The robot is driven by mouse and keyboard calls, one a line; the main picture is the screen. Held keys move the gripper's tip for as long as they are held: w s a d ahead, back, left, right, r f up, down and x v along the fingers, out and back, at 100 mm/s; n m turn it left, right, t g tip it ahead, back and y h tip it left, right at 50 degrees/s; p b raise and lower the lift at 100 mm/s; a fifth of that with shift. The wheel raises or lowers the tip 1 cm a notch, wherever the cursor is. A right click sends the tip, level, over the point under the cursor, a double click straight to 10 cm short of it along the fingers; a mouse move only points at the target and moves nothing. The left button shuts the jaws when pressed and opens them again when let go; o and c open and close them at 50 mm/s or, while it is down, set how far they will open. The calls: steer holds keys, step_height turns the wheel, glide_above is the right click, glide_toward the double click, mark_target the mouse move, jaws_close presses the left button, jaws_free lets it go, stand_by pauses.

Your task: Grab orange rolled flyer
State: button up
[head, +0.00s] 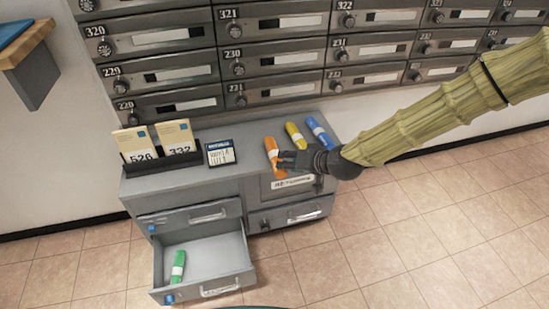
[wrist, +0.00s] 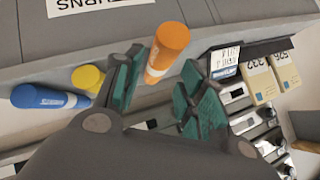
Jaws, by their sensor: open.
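The orange rolled flyer (head: 273,154) lies on the grey cabinet top, left of a yellow roll and a blue roll. My gripper (head: 290,160) is at the near end of the orange flyer in the head view, coming in from the right. In the wrist view my gripper (wrist: 160,95) is open, with its green-padded fingers spread. The orange flyer (wrist: 168,50) shows in the gap between those fingers. I cannot tell whether a finger touches it.
The yellow roll (head: 295,134) and blue roll (head: 320,133) lie close to the right. A small sign (head: 221,152) and a holder with envelopes (head: 160,165) stand to the left. An open drawer (head: 212,265) below holds a green roll (head: 178,266). Mailboxes (head: 275,55) line the wall behind.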

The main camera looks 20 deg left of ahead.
mark_target(275, 156)
steer(key=x, duration=0.1)
steer(key=b+x, duration=0.1)
steer(key=x, duration=0.1)
steer(key=b+x, duration=0.1)
steer(key=shift+s+a+f, duration=0.2)
steer(key=shift+a+f, duration=0.15)
steer(key=shift+f, duration=0.05)
steer(key=shift+r, duration=0.1)
steer(key=c, duration=0.8)
